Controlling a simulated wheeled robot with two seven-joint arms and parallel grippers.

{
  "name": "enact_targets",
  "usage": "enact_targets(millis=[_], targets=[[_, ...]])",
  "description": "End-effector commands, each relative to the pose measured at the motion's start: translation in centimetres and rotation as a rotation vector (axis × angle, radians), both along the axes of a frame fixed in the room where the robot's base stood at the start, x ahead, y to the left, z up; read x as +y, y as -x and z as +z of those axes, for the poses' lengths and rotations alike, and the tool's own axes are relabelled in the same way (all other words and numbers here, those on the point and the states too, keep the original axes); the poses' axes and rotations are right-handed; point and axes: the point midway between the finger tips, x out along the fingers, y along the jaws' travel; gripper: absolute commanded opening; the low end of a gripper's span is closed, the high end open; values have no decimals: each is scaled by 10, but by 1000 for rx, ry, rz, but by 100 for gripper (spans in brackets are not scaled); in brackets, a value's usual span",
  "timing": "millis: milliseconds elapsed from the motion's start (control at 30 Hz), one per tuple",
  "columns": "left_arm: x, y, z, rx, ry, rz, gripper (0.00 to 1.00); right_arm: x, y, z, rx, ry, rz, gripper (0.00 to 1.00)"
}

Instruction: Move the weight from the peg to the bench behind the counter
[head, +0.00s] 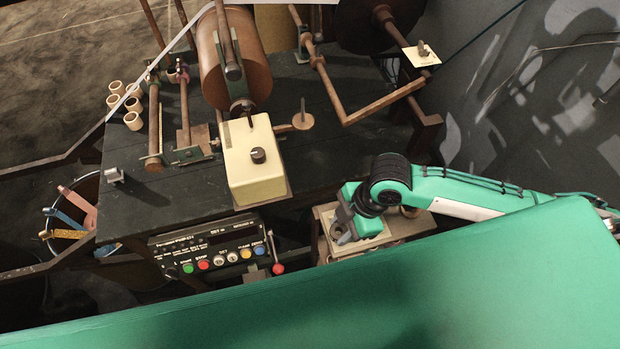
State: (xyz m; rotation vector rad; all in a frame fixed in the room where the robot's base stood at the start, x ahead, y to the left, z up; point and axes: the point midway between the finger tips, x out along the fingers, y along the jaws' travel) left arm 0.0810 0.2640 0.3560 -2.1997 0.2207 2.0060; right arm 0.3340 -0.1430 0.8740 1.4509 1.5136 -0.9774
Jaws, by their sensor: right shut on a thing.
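My right gripper (346,228) reaches in from the right and points down over a small light wooden stand (412,228) at the right of the counter. It is shut on a small grey piece, which looks like the weight; the jaws and wrist cover most of it. I cannot tell whether it touches the stand, and I cannot make out the peg. The counter (205,252) is a black box with coloured buttons at the front of the bench. The dark bench (190,198) lies behind it. My left gripper is not in view.
A cream box with a knob (252,182) and a large brown roll (213,75) stand on the bench. Several pale rings (132,121) and a small grey metal piece (115,175) lie at left. A red-tipped lever (278,268) stands beside the counter. Bench space behind the counter is clear.

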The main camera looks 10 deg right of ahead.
Motion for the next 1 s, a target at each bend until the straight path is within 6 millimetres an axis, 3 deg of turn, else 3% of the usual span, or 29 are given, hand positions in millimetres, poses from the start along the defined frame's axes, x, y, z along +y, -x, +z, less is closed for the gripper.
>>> enact_targets(millis=[167, 600, 1000], targets=[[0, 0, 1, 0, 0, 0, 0, -2, -3, -1, -2, -1, -10, 7], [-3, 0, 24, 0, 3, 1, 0, 2, -110, 1, -2, -2, -12, 7], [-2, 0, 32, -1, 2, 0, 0, 3, -155, 0, -1, -2, -10, 7]])
